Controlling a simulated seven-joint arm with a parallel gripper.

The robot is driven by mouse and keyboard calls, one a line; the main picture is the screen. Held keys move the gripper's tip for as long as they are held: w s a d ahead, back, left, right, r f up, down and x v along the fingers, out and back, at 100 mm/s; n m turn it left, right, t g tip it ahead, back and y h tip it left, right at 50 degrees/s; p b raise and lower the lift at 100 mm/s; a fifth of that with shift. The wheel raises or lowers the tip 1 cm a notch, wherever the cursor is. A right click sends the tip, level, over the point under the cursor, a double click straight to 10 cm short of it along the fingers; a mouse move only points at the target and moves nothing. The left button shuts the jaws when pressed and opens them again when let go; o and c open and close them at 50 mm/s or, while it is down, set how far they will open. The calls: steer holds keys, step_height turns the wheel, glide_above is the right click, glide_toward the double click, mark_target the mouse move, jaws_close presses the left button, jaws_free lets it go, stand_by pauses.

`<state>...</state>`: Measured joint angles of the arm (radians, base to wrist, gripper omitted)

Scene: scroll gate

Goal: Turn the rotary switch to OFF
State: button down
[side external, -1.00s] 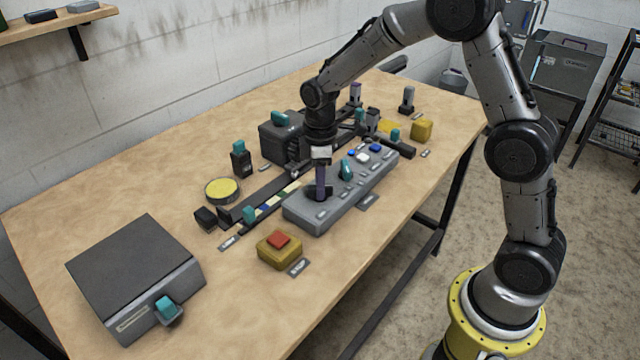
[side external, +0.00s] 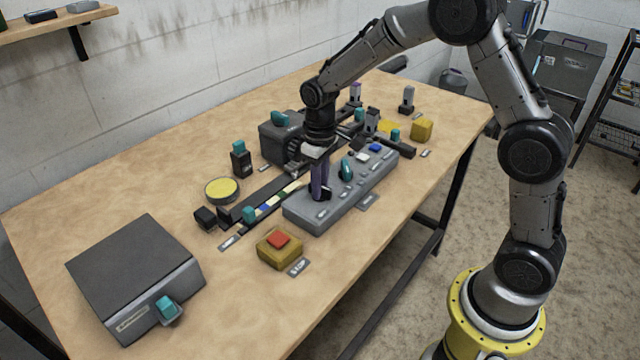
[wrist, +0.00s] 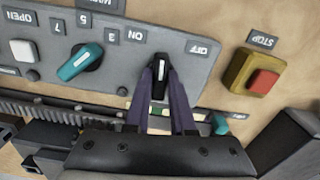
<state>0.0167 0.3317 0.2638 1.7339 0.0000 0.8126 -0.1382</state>
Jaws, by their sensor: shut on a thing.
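The rotary switch is a small black knob (wrist: 160,68) on the grey control panel (side external: 300,213). In the wrist view it stands between the ON label (wrist: 136,34) and the OFF label (wrist: 203,48), roughly upright between them; its exact pointing direction is unclear. My gripper (side external: 320,194) reaches down to the panel's near end. In the wrist view its two purple fingers (wrist: 163,80) are closed on either side of the black knob. The fingers partly hide the knob's sides and lower end.
A teal selector knob (wrist: 80,62) with number labels sits beside the switch on the panel. A yellow block with a red STOP button (side external: 278,241) lies near the panel. A conveyor track (side external: 270,204) runs behind it. A grey box (side external: 135,270) stands front left.

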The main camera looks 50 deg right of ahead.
steer(key=m, duration=0.5)
steer(key=shift+m, duration=0.3)
steer(key=m, duration=0.4)
steer(key=shift+r+m, duration=0.1)
steer(key=shift+m, duration=0.2)
steer(key=c, duration=0.8)
jaws_free()
steer(key=shift+o, duration=0.2)
step_height(320, 180, up, 14)
